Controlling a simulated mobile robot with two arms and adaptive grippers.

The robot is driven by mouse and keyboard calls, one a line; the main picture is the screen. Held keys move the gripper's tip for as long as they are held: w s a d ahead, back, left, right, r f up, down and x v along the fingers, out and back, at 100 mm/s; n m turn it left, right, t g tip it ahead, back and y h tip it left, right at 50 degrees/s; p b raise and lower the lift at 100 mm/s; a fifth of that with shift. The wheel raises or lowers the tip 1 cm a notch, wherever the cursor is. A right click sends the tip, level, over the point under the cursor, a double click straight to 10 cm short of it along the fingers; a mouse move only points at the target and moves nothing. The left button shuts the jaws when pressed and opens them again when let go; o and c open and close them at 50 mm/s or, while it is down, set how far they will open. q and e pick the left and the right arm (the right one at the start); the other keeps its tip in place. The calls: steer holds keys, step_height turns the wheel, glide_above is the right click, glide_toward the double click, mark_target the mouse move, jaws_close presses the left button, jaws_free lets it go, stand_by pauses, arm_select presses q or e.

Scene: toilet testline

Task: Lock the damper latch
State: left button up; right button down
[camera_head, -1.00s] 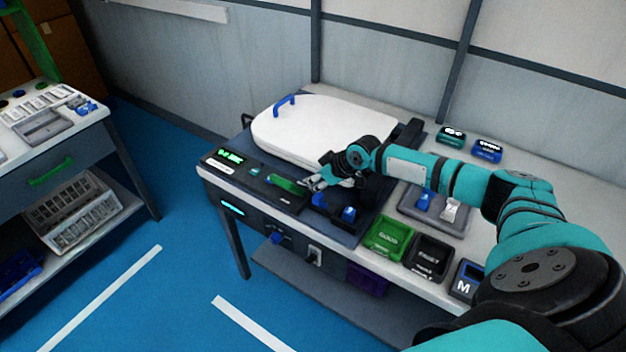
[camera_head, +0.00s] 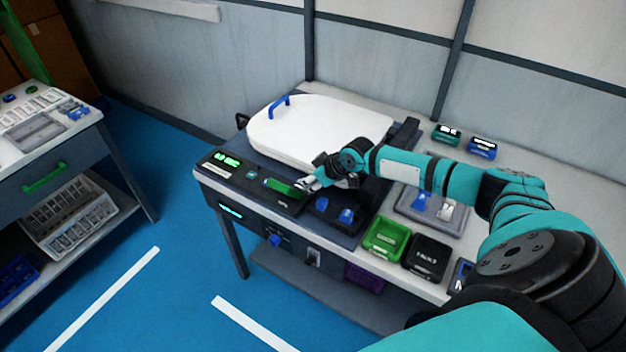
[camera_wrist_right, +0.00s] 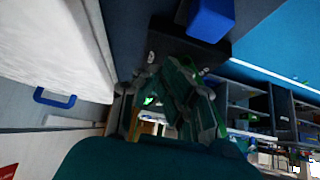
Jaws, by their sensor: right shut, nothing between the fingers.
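The toilet test unit shows a white lid (camera_head: 318,128) with a blue handle (camera_head: 279,106), lying closed on a dark base. A green bar (camera_head: 281,187) lies on the base's front panel, and two blue parts, one left (camera_head: 322,203) and one right (camera_head: 346,215), stand on the dark block beside it. I cannot tell for sure which part is the damper latch. My right gripper (camera_head: 304,187) is low at the green bar's right end, shut and empty; contact is unclear. Its fingers also show in the right wrist view (camera_wrist_right: 172,100). My left gripper is not in view.
A green bin (camera_head: 385,240) and a black bin (camera_head: 427,257) stand right of the unit. A grey tray (camera_head: 405,207) holds a blue and a white part. Two small boxes, green (camera_head: 446,134) and blue (camera_head: 482,147), sit behind my arm. Blue floor is open at left.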

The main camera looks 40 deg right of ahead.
steer(key=shift+d+r+b, duration=0.25)
steer(key=shift+r+b, duration=0.15)
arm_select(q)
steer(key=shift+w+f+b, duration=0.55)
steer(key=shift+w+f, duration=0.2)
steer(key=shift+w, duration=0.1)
arm_select(e)
steer(key=v, duration=0.8)
steer(key=shift+s+a+r, duration=0.15)
steer(key=shift+s+r, duration=0.15)
steer(key=shift+r, duration=0.05)
